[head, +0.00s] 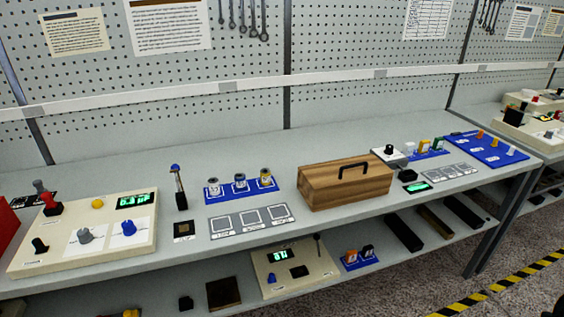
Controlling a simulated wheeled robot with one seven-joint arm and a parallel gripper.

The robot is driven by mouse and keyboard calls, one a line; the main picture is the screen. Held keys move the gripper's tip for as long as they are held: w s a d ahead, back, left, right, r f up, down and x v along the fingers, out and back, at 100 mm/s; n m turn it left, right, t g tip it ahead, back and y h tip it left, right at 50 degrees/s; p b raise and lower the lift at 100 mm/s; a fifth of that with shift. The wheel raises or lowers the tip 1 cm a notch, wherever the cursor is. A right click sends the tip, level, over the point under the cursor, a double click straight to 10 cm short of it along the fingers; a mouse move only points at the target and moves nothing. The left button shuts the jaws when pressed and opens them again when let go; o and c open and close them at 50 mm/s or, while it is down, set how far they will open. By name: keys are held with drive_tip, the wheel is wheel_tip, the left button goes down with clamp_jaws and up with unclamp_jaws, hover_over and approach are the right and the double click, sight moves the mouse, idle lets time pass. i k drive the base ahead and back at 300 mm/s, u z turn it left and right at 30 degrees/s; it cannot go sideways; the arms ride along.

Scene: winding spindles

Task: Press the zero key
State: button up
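No key with a readable zero mark shows, so I cannot tell which control is the zero key. A cream console (40,259) at the left of the bench has a yellow round button (97,203), a lit green display (133,200), knobs and a red-based lever. A second cream panel (264,256) on the lower shelf has a lit green display (281,255), a small lever and dark parts. A small green display (418,187) lies right of the wooden box, by a dark block. My gripper is not in view.
A wooden box (325,190) with a black handle stands mid-bench. A blue rack (215,195) with several spools and a grey label mat (226,224) lie left of it. A blue tray (485,149) lies at the right. The bench's back strip is clear.

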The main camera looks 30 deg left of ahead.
sight(96, 203)
drive_tip(key=u, duration=0.55)
drive_tip(key=i, duration=0.85)
drive_tip(key=u, duration=1.25)
drive_tip(key=i, duration=0.45)
drive_tip(key=u, duration=0.45)
